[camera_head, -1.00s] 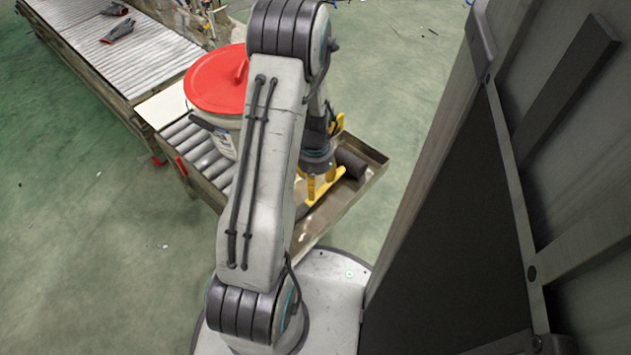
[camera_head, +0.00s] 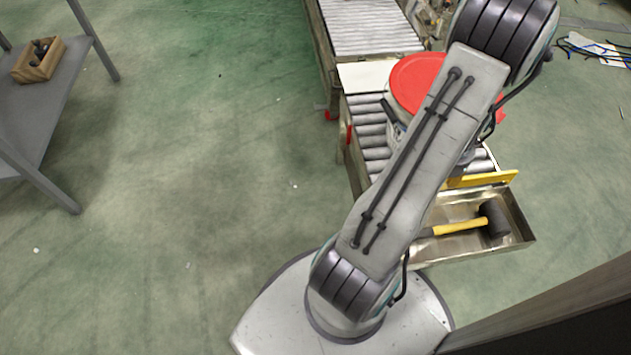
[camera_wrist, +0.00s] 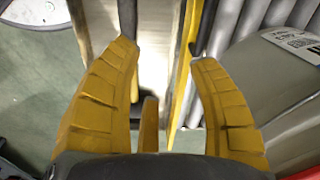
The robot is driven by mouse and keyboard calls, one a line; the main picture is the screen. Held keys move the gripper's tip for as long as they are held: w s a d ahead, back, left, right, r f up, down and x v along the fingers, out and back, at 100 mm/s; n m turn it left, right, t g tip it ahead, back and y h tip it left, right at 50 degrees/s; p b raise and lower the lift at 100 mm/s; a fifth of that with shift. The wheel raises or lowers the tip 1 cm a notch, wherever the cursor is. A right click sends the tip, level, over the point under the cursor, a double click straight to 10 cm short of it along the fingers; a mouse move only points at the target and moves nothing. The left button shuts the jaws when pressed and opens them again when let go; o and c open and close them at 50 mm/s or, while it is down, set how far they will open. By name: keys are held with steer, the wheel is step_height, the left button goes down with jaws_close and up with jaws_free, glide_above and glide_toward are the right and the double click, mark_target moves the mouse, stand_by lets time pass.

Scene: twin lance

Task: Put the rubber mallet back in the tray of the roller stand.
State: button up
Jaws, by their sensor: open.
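The rubber mallet, with a black head and a yellow handle (camera_head: 462,227), lies on its side inside the shallow metal tray (camera_head: 527,238) at the end of the roller stand (camera_head: 370,130). Its grip end is partly covered by my arm in the head view. My gripper's jaws are hidden behind my arm there.
A yellow rail (camera_head: 485,180) runs along the tray's roller side. A bucket with a red lid (camera_head: 415,82) stands on the rollers, close beside my arm. A grey table (camera_head: 40,105) with a small wooden box (camera_head: 38,62) is at far left. Green floor between is clear.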

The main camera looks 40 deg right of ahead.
steer(key=w+a+r+n+t, duration=0.1)
steer(key=w+a+r+n, duration=1)
steer(key=w+a, duration=0.5)
steer(key=s+a+r+n, duration=0.1)
steer(key=a+r+n, duration=0.1)
steer(key=a, duration=0.4)
steer(key=s+a+r+n+t, duration=0.1)
steer(key=a+r+n, duration=0.2)
steer(key=a, duration=0.4)
steer(key=s+a+r+n, duration=0.2)
steer(key=a+r+n, duration=0.1)
steer(key=a, duration=0.3)
steer(key=shift+a+n+y, duration=0.25)
steer(key=shift+n+y, duration=0.05)
steer(key=shift+n, duration=0.6)
steer(key=shift+r, duration=0.15)
step_height(320, 180, up, 34)
steer(key=t+p, duration=0.1)
steer(key=p, duration=3.1)
steer(key=shift+s+d, duration=0.15)
steer(key=shift+d, duration=0.05)
